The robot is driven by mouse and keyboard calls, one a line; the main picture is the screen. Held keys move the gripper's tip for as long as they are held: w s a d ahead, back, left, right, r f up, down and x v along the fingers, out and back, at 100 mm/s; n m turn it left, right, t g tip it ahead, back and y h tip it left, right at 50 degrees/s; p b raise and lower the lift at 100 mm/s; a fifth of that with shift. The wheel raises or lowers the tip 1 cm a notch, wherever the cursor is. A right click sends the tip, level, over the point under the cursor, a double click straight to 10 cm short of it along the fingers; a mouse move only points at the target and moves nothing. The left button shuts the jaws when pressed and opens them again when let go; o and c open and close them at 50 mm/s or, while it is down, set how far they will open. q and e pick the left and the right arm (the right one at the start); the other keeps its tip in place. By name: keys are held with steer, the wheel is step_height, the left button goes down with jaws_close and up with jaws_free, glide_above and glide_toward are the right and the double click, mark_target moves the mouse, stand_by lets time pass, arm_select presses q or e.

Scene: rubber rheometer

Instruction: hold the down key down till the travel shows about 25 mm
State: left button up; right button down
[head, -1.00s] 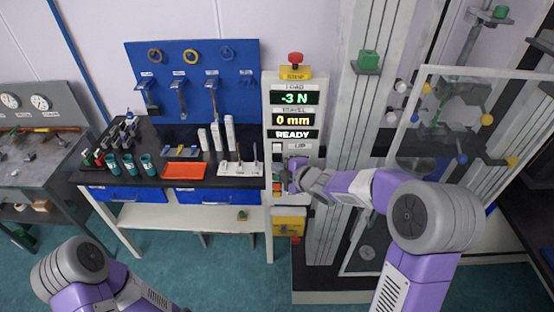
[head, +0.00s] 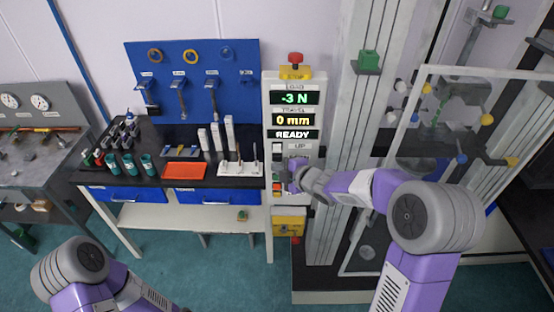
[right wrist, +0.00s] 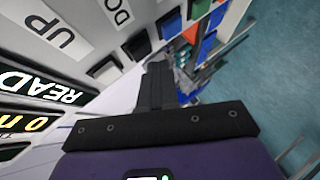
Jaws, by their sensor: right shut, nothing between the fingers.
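The control panel (head: 296,85) shows a load of -3 N, a travel readout (head: 296,120) of 0 mm and the word READY. My right gripper (head: 291,176) is shut and empty at the lower keys of the panel, and it hides part of them. The UP label (right wrist: 62,35) and part of the DOWN label (right wrist: 121,12) show there. The down key looks to be the dark key (right wrist: 137,45) close by the fingertips; I cannot tell whether they touch.
A red stop button (head: 295,58) tops the panel. The test frame column (head: 345,130) and a clear guard stand right of it. A black bench (head: 210,172) with cups, an orange tray and white blocks stands on the left. My left arm is low at the left; its gripper is out of view.

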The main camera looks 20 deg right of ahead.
steer(key=shift+w, duration=0.1)
steer(key=shift+w+d, duration=0.1)
steer(key=shift+w, duration=0.25)
steer(key=shift+w+d+p, duration=0.15)
steer(key=shift+w+p, duration=0.25)
stand_by(2.0)
stand_by(0.6)
steer(key=shift+s+a+b, duration=0.25)
steer(key=shift+s+b, duration=0.5)
steer(key=shift+s, duration=0.1)
steer(key=s+b, duration=0.1)
steer(key=s, duration=0.1)
steer(key=s+a+b, duration=0.1)
steer(key=s+b, duration=0.1)
steer(key=shift+s+a+b, duration=0.2)
steer(key=shift+s+b, duration=0.1)
steer(key=shift+s, duration=0.1)
